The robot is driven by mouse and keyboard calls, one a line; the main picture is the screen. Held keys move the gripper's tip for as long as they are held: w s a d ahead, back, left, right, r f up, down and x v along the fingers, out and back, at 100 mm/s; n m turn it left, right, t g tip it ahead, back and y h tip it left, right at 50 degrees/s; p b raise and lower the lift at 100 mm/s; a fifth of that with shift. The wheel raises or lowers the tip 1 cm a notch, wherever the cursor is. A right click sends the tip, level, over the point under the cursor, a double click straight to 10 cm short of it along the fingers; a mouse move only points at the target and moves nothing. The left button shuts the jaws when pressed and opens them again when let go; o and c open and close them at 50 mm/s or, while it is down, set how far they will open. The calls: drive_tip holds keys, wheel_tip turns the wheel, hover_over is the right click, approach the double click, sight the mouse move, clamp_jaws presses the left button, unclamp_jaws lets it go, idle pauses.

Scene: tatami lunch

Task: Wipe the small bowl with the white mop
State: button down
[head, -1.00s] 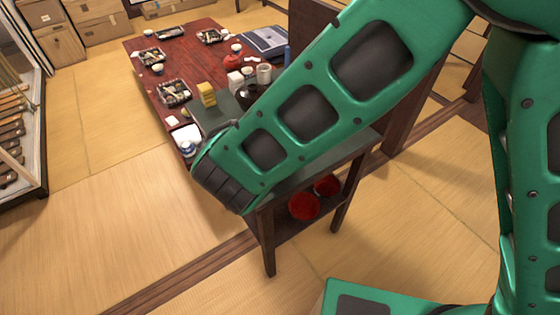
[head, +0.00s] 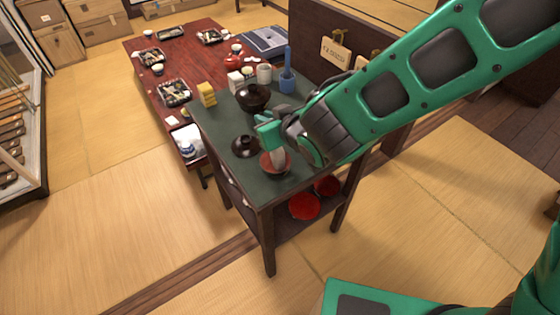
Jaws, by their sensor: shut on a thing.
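My gripper (head: 270,126) is over the small green-topped table (head: 221,123), shut on the white mop (head: 277,157). The mop points down, and its pale end reaches the inside of the small reddish-brown bowl (head: 268,170). I cannot tell whether the mop presses on the bowl. The bowl stands near the table's front edge.
A black lidded bowl (head: 245,147) stands close left of the small bowl. Behind are a larger dark bowl (head: 253,98), a yellow block (head: 207,94) and a blue cup (head: 287,83). Red bowls (head: 304,206) sit on the lower shelf. A low red table (head: 190,62) stands beyond.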

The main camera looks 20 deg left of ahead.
drive_tip(key=shift+d+f+n+g+y, duration=0.1)
drive_tip(key=shift+n+g+y, duration=0.8)
drive_tip(key=shift+n+g, duration=0.95)
drive_tip(key=shift+n+g+y, duration=0.9)
drive_tip(key=shift+n+g, duration=0.85)
drive_tip(key=shift+n, duration=0.2)
drive_tip(key=m+t+h, duration=0.3)
drive_tip(key=m, duration=0.1)
drive_tip(key=m+t+h, duration=0.3)
drive_tip(key=m, duration=0.2)
drive_tip(key=m+t+h, duration=0.3)
drive_tip(key=m+t, duration=0.1)
drive_tip(key=shift+s+d+m, duration=0.15)
drive_tip(key=shift+s+m, duration=0.2)
drive_tip(key=shift+m, duration=0.05)
drive_tip(key=shift+r, duration=0.2)
wheel_tip(320, 180, up, 11)
drive_tip(key=shift+f, duration=0.2)
